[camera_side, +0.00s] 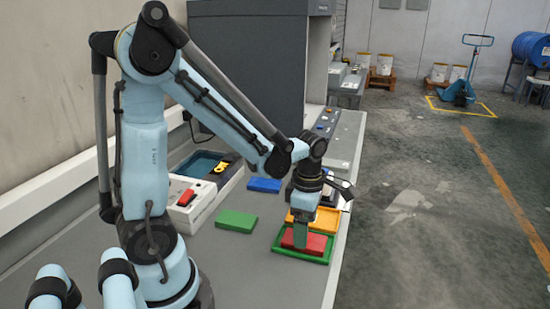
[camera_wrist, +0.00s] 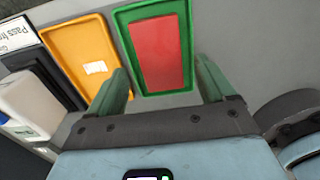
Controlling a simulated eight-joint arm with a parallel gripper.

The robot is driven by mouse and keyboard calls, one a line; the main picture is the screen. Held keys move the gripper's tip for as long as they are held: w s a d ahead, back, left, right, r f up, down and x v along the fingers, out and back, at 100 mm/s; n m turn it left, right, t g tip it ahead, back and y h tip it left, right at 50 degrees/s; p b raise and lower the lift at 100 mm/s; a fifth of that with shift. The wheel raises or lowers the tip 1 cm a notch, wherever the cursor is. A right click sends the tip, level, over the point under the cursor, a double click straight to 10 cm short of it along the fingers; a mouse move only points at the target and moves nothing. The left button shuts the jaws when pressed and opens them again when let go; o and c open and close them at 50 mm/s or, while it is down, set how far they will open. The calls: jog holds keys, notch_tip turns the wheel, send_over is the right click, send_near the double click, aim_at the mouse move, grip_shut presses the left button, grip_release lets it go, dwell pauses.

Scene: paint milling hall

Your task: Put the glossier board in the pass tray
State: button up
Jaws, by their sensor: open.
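A red board (camera_side: 303,242) lies flat in a green tray (camera_side: 283,252). In the wrist view the red board (camera_wrist: 159,54) fills most of the green tray (camera_wrist: 186,40). My gripper (camera_side: 302,236) is open and empty, low over the red board; its two green fingers are wide apart. An orange tray (camera_wrist: 66,50) lies beside the green one, with a small white label on it. A sign reading "Pass tray" (camera_wrist: 17,34) stands by the orange tray. A green board (camera_side: 236,221) and a blue board (camera_side: 265,185) lie on the bench. I cannot tell which board is glossier.
A boxed instrument (camera_side: 190,203) with a red switch stands left of the boards. A white container (camera_wrist: 32,104) is near the orange tray. A large grey cabinet (camera_side: 258,65) stands at the back. Bare bench (camera_side: 265,285) lies in front of the green tray.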

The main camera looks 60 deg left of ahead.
notch_tip(320, 180, up, 10)
jog(key=shift+s+d+m+t, duration=0.35)
jog(key=shift+d+m+t, duration=0.65)
jog(key=shift+m, duration=3.5)
jog(key=shift+s+d+m+t, duration=0.4)
jog(key=shift+m+t, duration=1)
jog(key=shift+m, duration=3.1)
jog(key=shift+s+d+m+t, duration=0.25)
jog(key=shift+d+m+t, duration=0.75)
jog(key=shift+m, duration=3.5)
jog(key=shift+a, duration=0.2)
